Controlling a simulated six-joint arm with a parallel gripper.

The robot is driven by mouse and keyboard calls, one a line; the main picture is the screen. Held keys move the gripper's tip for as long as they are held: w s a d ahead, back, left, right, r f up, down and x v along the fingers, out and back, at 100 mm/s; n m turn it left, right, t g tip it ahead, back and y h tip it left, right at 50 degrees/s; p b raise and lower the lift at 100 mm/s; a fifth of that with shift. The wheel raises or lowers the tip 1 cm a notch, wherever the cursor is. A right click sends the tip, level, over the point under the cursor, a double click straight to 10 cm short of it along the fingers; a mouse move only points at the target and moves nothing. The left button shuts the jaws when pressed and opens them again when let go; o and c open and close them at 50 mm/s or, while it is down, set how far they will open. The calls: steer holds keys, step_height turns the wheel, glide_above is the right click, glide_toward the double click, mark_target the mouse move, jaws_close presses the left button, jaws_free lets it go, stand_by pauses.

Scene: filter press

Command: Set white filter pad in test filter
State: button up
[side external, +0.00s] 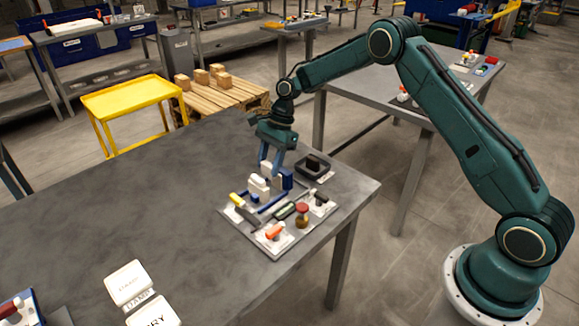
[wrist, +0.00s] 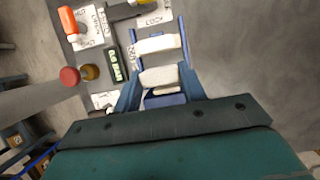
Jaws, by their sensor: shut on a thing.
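My gripper (wrist: 161,82) is shut on a white filter pad (wrist: 160,77), which sits between its two blue fingers in the wrist view. In the side view my gripper (side external: 272,168) points down over the back of the small rack. A blue frame (wrist: 185,45), which looks like the test filter, lies just ahead of the fingers. Another white pad-like piece (wrist: 157,44) spans between its rails, apart from the held pad. More blue shows beneath the held pad. I cannot tell whether the held pad touches the frame.
A grey board (side external: 237,222) on the table holds an orange-handled piece (side external: 274,231), a red-topped brown piece (side external: 302,211) and a dark lettered block (wrist: 115,64). A black tray (side external: 315,166) stands behind, near the table edge. White labelled blocks (side external: 130,283) stand at front left.

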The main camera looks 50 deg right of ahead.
mark_target(270, 178)
steer(key=shift+f, duration=2.7)
steer(key=shift+f, duration=0.3)
steer(key=o, duration=1)
steer(key=shift+o, duration=0.2)
steer(key=shift+r, duration=0.15)
steer(key=shift+r, duration=3.6)
